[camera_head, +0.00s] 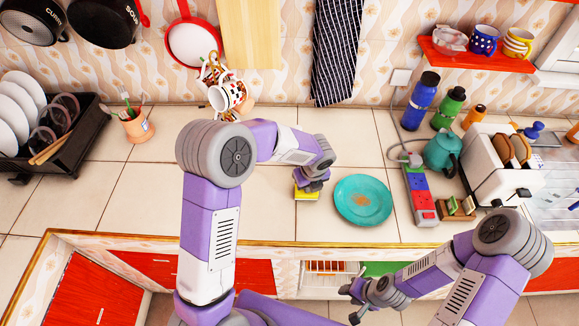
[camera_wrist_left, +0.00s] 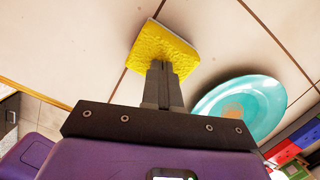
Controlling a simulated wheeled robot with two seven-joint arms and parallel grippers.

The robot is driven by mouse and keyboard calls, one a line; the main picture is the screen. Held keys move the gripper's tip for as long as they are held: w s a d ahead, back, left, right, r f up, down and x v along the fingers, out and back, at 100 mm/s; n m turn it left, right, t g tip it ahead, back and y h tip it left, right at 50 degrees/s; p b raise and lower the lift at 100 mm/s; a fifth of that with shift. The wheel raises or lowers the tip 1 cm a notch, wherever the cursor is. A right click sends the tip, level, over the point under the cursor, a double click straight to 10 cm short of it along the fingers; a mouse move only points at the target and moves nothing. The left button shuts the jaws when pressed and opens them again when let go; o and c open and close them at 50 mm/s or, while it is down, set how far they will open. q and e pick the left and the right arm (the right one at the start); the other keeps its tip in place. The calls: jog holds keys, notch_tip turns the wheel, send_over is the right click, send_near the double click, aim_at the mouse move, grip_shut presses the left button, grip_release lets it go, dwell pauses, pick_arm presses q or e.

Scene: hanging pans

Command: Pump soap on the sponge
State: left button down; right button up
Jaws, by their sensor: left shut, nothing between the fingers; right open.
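A yellow sponge (camera_head: 306,195) lies on the tiled counter, left of the teal plate, and is partly hidden by my left gripper (camera_head: 311,182). The left wrist view shows more of the sponge (camera_wrist_left: 163,47). There my left gripper (camera_wrist_left: 160,66) is shut and empty, with its fingertips over the near edge of the sponge. I cannot tell whether they touch it. My right gripper (camera_head: 352,299) is open and empty, in front of the counter's front edge and low. I cannot make out a soap pump for certain; a small blue item (camera_head: 534,131) stands near the sink.
The teal plate (camera_head: 364,200) lies close right of the sponge. Further right are a power strip (camera_head: 419,194), a teal kettle (camera_head: 441,149), a toaster (camera_head: 498,165) and bottles (camera_head: 419,101). A dish rack (camera_head: 62,145) and utensil cup (camera_head: 137,127) stand left.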

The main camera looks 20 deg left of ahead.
pick_arm(q)
jog(key=shift+s+d+f, duration=0.15)
jog(key=shift+s+f, duration=0.3)
jog(key=shift+f, duration=0.05)
jog(key=shift+w+r+p, duration=0.1)
jog(key=shift+r+p, duration=0.75)
jog(key=shift+p, duration=0.05)
jog(key=s+d, duration=0.2)
jog(key=s, duration=0.1)
jog(key=s+d, duration=0.3)
jog(key=s+d+b, duration=0.1)
jog(key=s+d, duration=0.1)
jog(key=s, duration=0.1)
jog(key=shift+d+r, duration=0.1)
jog(key=shift+d, duration=0.2)
